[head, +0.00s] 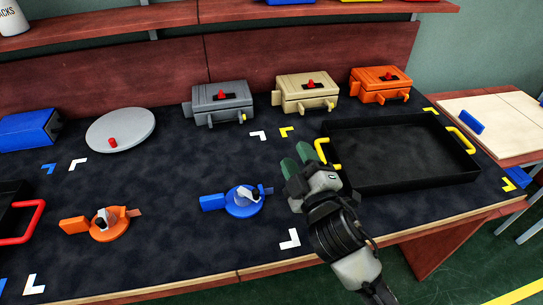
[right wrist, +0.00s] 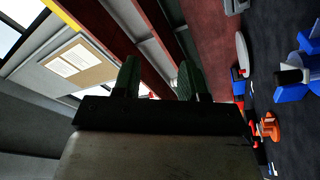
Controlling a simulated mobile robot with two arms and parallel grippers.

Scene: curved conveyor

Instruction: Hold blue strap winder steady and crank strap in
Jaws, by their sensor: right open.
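The blue strap winder (head: 243,200) lies on the dark table mat near the front middle, with a flat blue handle to its left and a white and dark crank piece on top. It also shows at the right edge of the right wrist view (right wrist: 292,78). My right gripper (head: 297,160) is open and empty, to the right of the winder and apart from it, near the black tray. Its green fingers (right wrist: 158,78) show apart in the right wrist view. My left gripper is in neither view.
An orange winder (head: 108,224) lies to the left. A black tray (head: 400,180) with yellow handles stands at the right. Grey (head: 221,103), tan (head: 306,93) and orange (head: 381,85) boxes and a round grey disc (head: 120,130) line the back. The mat between the winders is clear.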

